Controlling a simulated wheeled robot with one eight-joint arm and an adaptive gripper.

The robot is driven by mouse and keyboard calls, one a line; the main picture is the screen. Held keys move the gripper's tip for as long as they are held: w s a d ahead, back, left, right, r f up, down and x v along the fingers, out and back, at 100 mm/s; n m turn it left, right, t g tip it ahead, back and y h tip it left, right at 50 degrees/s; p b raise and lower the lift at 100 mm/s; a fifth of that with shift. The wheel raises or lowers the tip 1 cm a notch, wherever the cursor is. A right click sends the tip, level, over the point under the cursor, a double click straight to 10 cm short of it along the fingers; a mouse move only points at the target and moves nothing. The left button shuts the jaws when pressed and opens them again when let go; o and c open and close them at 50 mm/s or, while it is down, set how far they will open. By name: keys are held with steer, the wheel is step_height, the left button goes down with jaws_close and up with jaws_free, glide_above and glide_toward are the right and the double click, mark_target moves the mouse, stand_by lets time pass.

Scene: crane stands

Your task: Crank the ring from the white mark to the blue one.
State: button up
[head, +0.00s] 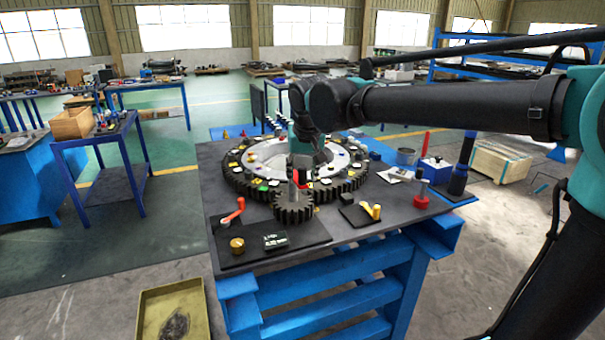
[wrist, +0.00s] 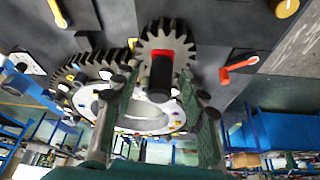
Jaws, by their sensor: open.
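The big dark toothed ring (head: 240,187) lies flat on the bench, with several coloured marks on its top around a pale centre. It also shows in the wrist view (wrist: 72,75). A small toothed pinion (head: 293,211) sits at its near edge, also in the wrist view (wrist: 165,38). A dark upright post with a red patch (wrist: 162,72) stands on the pinion. My gripper (head: 298,172) is above the pinion, pointing down. In the wrist view its open fingers (wrist: 165,92) appear on either side of the post. My gripper hides part of the ring; I cannot tell which marks are the task's white and blue ones.
A yellow-handled piece (head: 373,210) lies to the right. A red knob (head: 421,195) and a dark bottle (head: 460,175) stand at the right edge.

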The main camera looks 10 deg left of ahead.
steer(key=shift+c, duration=0.2)
jaws_close()
steer(key=shift+w+d+n, duration=0.15)
steer(key=shift+n, duration=0.15)
stand_by(0.4)
steer(key=w+n+g+y, duration=0.2)
steer(key=w+n+g, duration=0.4)
steer(key=w+n, duration=0.5)
steer(key=n, duration=0.6)
steer(key=shift+w+d+n, duration=0.4)
steer(key=shift+w+a, duration=0.15)
